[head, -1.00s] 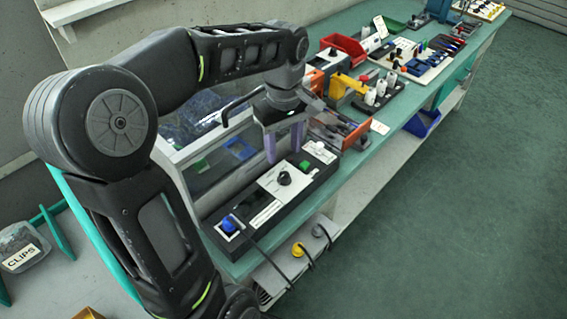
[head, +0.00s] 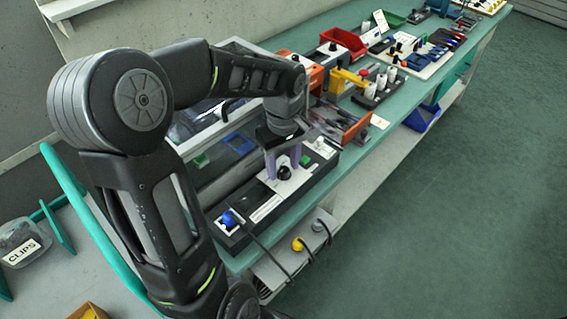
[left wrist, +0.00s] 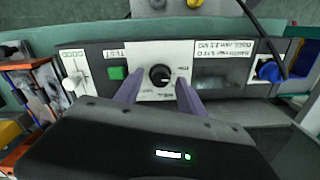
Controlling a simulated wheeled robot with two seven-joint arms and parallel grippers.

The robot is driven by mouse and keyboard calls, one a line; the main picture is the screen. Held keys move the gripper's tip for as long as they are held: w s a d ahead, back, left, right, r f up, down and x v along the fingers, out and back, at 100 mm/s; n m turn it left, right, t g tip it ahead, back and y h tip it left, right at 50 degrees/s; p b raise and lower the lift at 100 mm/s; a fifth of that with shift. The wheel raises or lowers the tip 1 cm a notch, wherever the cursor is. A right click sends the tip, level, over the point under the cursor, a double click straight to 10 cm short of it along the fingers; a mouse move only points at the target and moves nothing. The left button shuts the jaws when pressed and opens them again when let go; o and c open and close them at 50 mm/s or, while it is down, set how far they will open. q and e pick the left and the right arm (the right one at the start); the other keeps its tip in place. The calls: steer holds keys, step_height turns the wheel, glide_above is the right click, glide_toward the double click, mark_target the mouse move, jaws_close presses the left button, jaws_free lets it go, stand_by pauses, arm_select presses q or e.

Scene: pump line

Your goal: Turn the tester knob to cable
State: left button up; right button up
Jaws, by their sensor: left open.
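The tester (head: 245,210) is a dark panel along the bench's front edge. Its black knob (head: 284,173) sits on a white plate. In the left wrist view the knob (left wrist: 160,75) has a pale pointer mark, and the small labels around it are too small to read. A green button (left wrist: 118,73) is beside the plate. My left gripper (head: 284,163) is open, with its purple fingers pointing down at the plate. In the left wrist view the fingers (left wrist: 159,88) stand either side of the knob, apart from it. My right gripper is not in view.
A blue plug (head: 230,219) with a black cable is at the tester's near end. A clear-lidded case (head: 215,125) stands behind the tester. An orange-fronted bin (head: 357,130) and a red bin (head: 343,43) are further along the bench. The floor to the right is clear.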

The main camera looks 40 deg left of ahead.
arm_select(q)
jaws_close()
stand_by(0.4)
